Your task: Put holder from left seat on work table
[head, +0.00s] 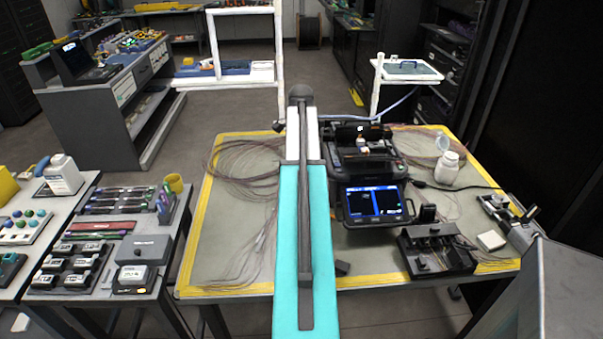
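The black fusion splicer (388,168) stands at the back middle of the work table (225,215), its blue screen (373,201) facing me. Small white and orange parts show inside its top. My own arm or column, a teal and white link, runs up the picture just left of the splicer. I cannot make out the splicer's left seat or a holder in it. A small dark block (342,268), possibly a holder, lies on the table in front of the splicer, close beside my teal link. I cannot make out my gripper's fingers.
A black device (437,250) stands at the table's front right. A white bottle (447,168) is behind it, and a small white box (491,240) is to its right. Coiled fibres (240,165) lie at left. Side tables with tools (95,250) stand further left.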

